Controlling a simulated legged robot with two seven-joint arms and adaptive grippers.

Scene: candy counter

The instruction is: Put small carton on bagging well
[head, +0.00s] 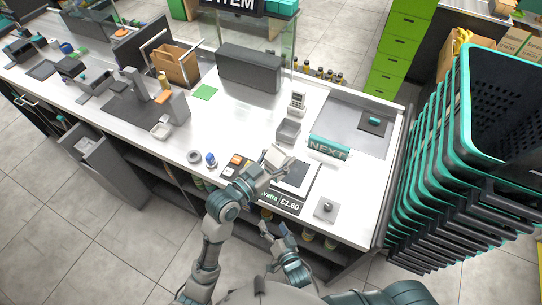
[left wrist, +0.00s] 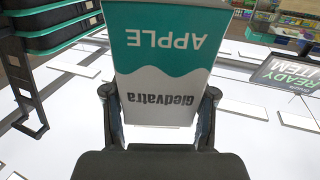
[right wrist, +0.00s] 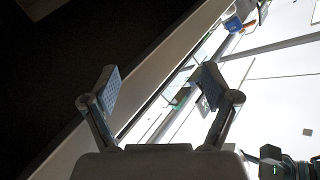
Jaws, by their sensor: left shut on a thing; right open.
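The small carton, white and teal with "APPLE" lettering (left wrist: 165,60), fills the middle of the left wrist view and its lettering is upside down. In the head view the carton (head: 276,156) is small and pale above the counter, left of the scale plate. My left gripper (head: 268,170) is shut on it. My right gripper (head: 278,236) is open and empty, low at the counter's front edge; its spread fingers show in the right wrist view (right wrist: 160,90). A dark flat area (head: 122,112) lies on the left counter and a grey sunken panel (head: 337,110) on the right; I cannot tell which is the bagging well.
A "NEXT" divider (head: 328,148) and card terminal (head: 298,102) stand right of centre. The price display (head: 284,199) is at the front edge. A brown paper bag (head: 177,64) stands back left. Stacked baskets (head: 440,190) border the right.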

